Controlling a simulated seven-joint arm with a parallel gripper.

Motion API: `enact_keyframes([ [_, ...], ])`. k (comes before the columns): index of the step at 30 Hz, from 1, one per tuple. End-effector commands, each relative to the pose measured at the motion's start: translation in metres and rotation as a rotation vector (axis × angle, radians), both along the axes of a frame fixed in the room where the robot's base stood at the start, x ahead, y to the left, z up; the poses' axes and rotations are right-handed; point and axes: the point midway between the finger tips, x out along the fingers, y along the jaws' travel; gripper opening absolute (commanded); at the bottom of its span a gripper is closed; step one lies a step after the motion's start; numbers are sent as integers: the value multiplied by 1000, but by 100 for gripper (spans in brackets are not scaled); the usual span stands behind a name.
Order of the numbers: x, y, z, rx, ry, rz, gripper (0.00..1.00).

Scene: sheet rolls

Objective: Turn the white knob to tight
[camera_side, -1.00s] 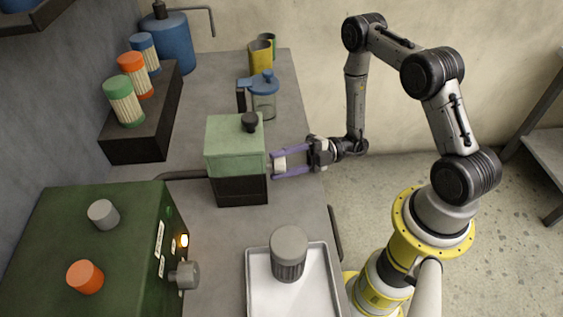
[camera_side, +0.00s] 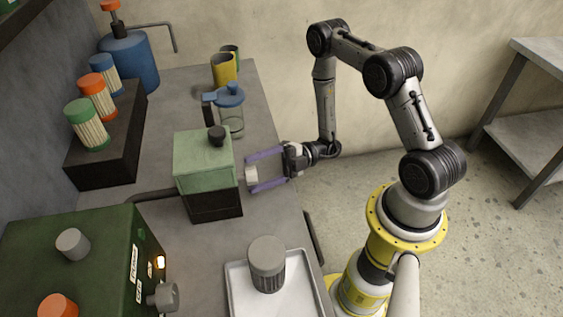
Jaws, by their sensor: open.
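The white knob (camera_side: 252,176) sits on the right side of a box with a pale green top (camera_side: 200,155) and a dark lower part. My gripper (camera_side: 250,173) comes in from the right with its two purple fingers open. The fingertips stand on either side of the knob, one behind and one in front, with visible room around it. I cannot tell whether either finger touches it. Any tight mark is too small to make out.
A dark knob (camera_side: 216,135) tops the box. A lidded clear jug (camera_side: 230,112) stands behind it. A tray (camera_side: 234,288) with a grey-lidded jar (camera_side: 267,264) is in front. A dark green machine (camera_side: 100,250) stands at the front left.

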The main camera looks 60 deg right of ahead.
Motion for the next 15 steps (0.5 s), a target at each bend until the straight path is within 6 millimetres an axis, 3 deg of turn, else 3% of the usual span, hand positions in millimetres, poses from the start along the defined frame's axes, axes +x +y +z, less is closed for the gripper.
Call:
enact_keyframes([
  [15,-38,-86,-15,-1,0,-5,84],
])
